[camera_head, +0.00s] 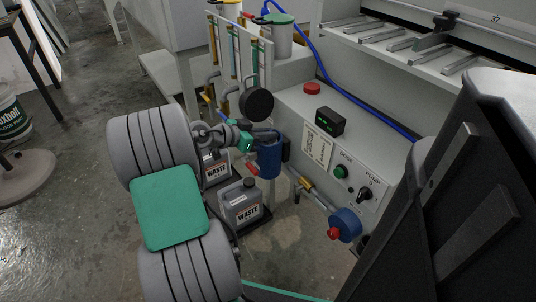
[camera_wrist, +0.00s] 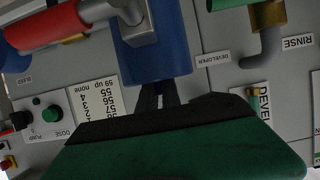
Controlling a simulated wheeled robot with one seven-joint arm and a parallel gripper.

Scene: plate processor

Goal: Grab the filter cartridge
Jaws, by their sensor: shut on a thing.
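The filter cartridge is a blue upright cylinder (camera_head: 269,160) below the left end of the machine's front panel in the head view. In the wrist view it fills the upper middle (camera_wrist: 152,52), with a grey metal fitting and a red handle across its top. My gripper (camera_head: 262,136) reaches it from the left, near its upper part. In the wrist view my gripper's dark fingers (camera_wrist: 160,98) meet the cartridge's lower end and are shut on it. The fingertips are mostly hidden. The cartridge appears still under its fitting.
Two grey waste jugs (camera_head: 241,204) stand below and left of the cartridge. Tubes and yellow fittings (camera_head: 232,55) rise behind. A panel with buttons (camera_head: 340,172) is at right.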

